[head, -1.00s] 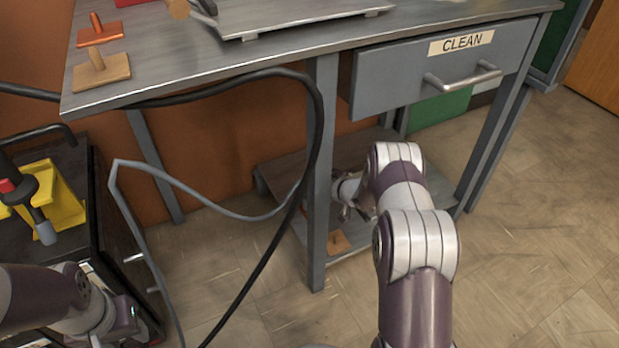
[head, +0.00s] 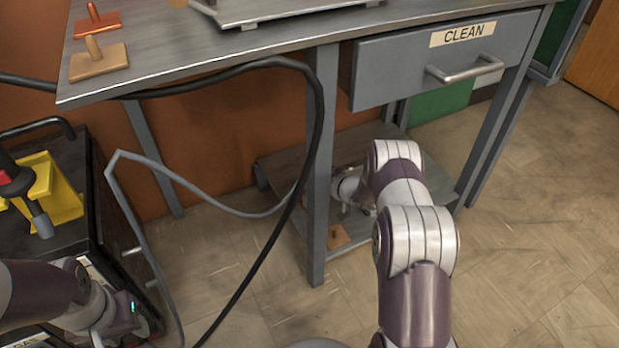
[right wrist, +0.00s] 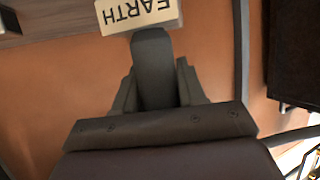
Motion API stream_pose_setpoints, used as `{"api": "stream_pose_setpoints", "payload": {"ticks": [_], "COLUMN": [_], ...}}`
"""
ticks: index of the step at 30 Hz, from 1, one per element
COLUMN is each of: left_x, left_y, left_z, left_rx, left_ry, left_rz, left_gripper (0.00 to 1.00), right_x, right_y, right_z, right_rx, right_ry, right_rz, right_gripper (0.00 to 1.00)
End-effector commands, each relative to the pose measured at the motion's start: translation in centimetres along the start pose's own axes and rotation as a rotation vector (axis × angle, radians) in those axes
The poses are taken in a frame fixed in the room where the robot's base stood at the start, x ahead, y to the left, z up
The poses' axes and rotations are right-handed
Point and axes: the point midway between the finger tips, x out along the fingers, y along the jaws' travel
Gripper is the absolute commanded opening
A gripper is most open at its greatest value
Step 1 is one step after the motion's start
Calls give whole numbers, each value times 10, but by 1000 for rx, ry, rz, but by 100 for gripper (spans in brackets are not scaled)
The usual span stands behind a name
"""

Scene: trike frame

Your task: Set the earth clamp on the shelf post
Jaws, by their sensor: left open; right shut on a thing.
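In the head view my right gripper (head: 350,188) is low over the lower shelf, partly hidden by my arm. A copper-brown plate (head: 338,237), perhaps the base of the shelf post, lies on the lower shelf (head: 283,168) just below that gripper; I cannot make out its peg. My left gripper (head: 108,325) is at the lower left, open, away from the bench.
The bench leg (head: 318,160) stands just left of my right gripper. A black cable (head: 318,115) and a grey cable (head: 200,193) hang there. Two plates with pegs, copper (head: 103,24) and tan (head: 100,62), stand on the bench top. A drawer marked CLEAN (head: 420,75) overhangs the shelf.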

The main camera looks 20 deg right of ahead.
Motion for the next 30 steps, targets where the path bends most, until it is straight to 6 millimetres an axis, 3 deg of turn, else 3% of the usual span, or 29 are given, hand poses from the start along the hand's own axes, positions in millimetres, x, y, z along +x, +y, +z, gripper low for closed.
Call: {"api": "stream_pose_setpoints", "payload": {"ticks": [1, 3, 4, 14, 24, 30], "left_x": [0, 0, 0, -7, -71, -85], "left_y": [0, 0, 0, 0, 0, 0], "left_z": [0, 0, 0, -1, -9, -10], "left_rx": [0, 0, 0, 0, 0, 0], "left_ry": [0, 0, 0, 0, 0, 0], "left_rz": [0, 0, 0, 0, 0, 0], "left_gripper": [43, 43, 43, 43, 43, 43], "right_x": [0, 0, 0, -7, -94, -123], "right_y": [0, 0, 0, 0, 1, 0], "right_z": [0, -1, 0, -2, -8, -3], "right_rx": [-1, -1, -1, 1, 4, 1], "right_ry": [2, 2, 1, -1, -1, 0], "right_rz": [0, 0, 0, 0, 3, 2], "right_gripper": [43, 66, 70, 70, 70, 70]}}
